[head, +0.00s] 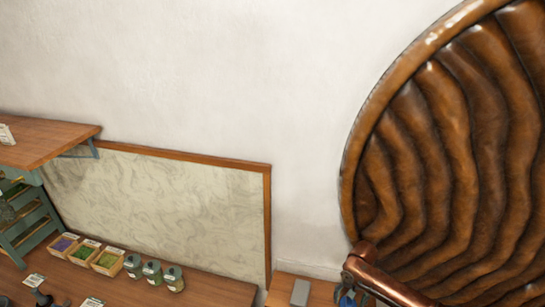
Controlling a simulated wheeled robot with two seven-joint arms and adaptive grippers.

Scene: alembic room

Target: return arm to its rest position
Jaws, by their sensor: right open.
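No full arm of mine can be made out in the head view. My right gripper is at most a small part at the picture's bottom edge and cannot be picked out clearly from the things there. Its jaws are open, and I see nothing held in them. My left gripper is not in view. The rest position is not marked by anything visible.
A large ribbed brown round object (455,150) fills the right side, with a copper-coloured bar (385,282) below it. A wooden counter (205,288) bears several jars (153,273) and trays of coloured material (84,252). A wooden shelf (50,138) juts out at left.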

